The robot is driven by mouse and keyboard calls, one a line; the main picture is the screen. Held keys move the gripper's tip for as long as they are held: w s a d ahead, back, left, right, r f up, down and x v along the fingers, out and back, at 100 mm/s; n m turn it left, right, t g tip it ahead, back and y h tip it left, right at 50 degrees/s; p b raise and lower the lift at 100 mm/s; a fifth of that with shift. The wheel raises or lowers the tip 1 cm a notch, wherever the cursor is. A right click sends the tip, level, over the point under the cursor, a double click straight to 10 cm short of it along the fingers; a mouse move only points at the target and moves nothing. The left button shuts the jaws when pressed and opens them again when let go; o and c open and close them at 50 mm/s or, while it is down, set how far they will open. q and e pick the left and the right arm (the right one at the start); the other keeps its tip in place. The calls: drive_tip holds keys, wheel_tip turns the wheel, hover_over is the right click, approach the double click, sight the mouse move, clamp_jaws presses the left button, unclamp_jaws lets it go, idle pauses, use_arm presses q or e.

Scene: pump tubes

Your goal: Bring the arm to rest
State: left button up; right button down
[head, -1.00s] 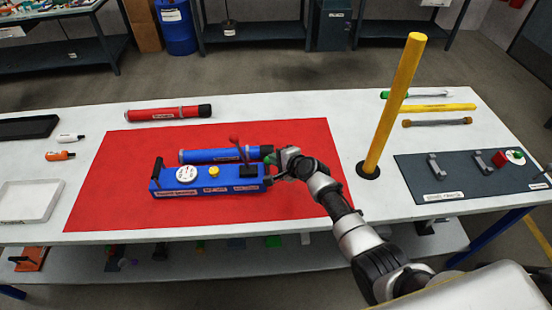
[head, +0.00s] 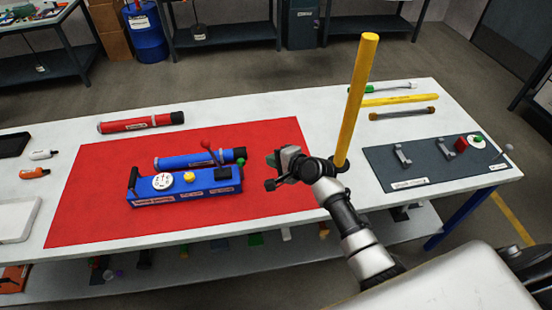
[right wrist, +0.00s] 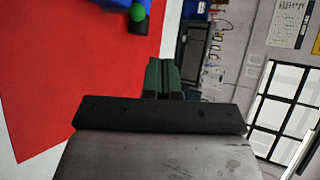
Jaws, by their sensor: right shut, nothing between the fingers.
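My right gripper (head: 272,172) is raised over the right edge of the red mat (head: 100,210), shut and empty. Its closed green fingers show in the right wrist view (right wrist: 164,78). The blue pump unit (head: 200,188) stands on the mat to the left of the gripper, apart from it, with a white gauge, a yellow knob and a red-tipped lever. A blue tube (head: 185,161) lies just behind it. A green knob on the unit's right end also shows in the right wrist view (right wrist: 137,13). My left gripper is not in view.
A yellow post (head: 356,100) stands right behind my right arm. A dark panel (head: 430,165) with grey brackets lies at the table's right. A red tube (head: 140,122) lies behind the mat. Several rods lie at the back right.

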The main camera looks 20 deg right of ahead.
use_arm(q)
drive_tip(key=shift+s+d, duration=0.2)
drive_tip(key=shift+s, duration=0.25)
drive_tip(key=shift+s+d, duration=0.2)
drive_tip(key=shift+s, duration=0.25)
use_arm(e)
drive_tip(key=shift+s+d+r, duration=0.25)
drive_tip(key=shift+s+r, duration=0.05)
drive_tip(key=shift+s, duration=0.05)
